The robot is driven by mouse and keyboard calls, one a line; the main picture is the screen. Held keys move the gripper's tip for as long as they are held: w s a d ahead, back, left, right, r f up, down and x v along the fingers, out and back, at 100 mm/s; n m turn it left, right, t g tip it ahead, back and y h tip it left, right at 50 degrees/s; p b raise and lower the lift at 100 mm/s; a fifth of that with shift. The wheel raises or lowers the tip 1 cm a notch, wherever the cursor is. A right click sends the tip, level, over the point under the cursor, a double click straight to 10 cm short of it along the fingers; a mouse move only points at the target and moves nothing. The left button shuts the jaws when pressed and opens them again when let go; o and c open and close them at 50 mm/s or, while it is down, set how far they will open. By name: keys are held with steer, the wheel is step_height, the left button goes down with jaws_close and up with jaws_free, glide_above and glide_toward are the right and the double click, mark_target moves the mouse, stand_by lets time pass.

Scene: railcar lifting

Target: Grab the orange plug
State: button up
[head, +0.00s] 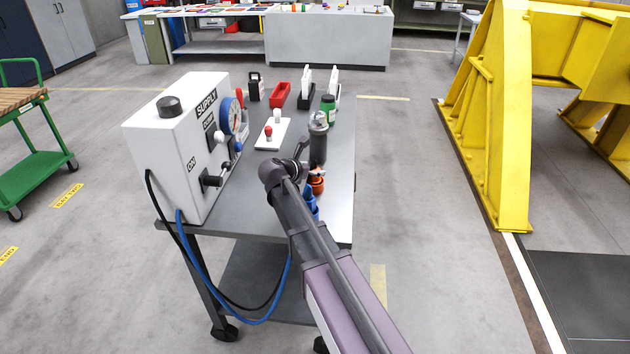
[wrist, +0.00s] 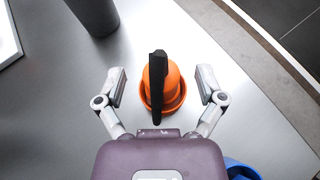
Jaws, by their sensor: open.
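The orange plug (wrist: 174,84) stands on the grey table top, with a black strap or handle (wrist: 157,85) across it in the wrist view. My gripper (wrist: 160,87) is open, with one finger on each side of the plug and a gap to it on both sides. In the head view a small part of the orange plug (head: 317,182) shows beside the end of my arm, which hides much of that spot. I cannot tell how high the fingers are above the table.
A blue object (wrist: 240,170) sits close by at the lower right of the wrist view. A dark cylinder (head: 318,148) stands behind the plug. The white supply box (head: 165,140) is at the table's left, with a white plate (head: 272,140) nearby. The table's right edge is close.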

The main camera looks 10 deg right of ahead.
steer(key=shift+w+d+f, duration=0.2)
steer(key=shift+w+d, duration=0.1)
steer(key=shift+d, duration=0.1)
jaws_close()
stand_by(0.4)
